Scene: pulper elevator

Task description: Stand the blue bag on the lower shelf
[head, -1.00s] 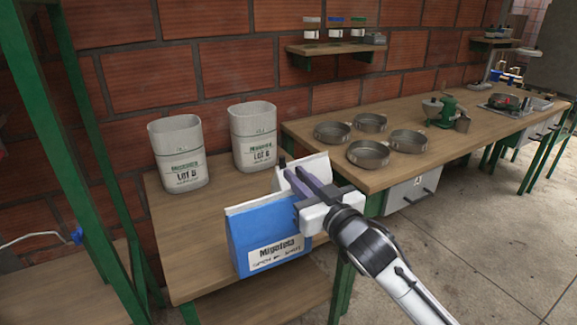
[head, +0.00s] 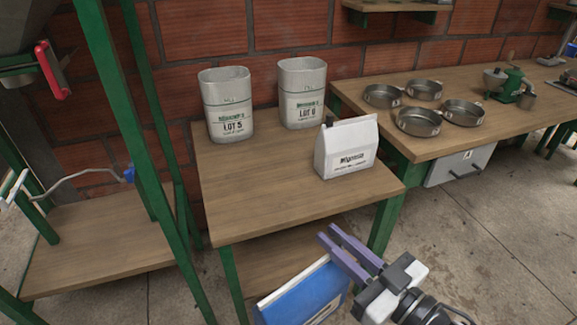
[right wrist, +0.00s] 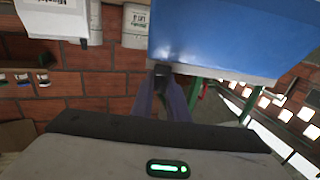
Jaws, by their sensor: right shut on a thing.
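The blue bag (head: 310,296) with a white top edge is at the bottom of the head view, in front of the small wooden table, its lower part cut off by the frame. My right gripper (head: 332,242) is shut on it near its top edge. In the right wrist view the blue bag (right wrist: 225,38) fills the upper right, by the purple fingers (right wrist: 163,88). The lower shelf (head: 262,268) is under the table's top (head: 235,205); the bag is in front of it, lower in the picture. The bag's underside is hidden. My left gripper is not in view.
A white bag (head: 347,150) and two white sacks, left (head: 228,108) and right (head: 303,95), stand on the table top. Green legs (head: 385,222) frame the lower shelf, whose visible part is bare. A green frame (head: 130,130) stands at left, metal pans (head: 418,121) at right.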

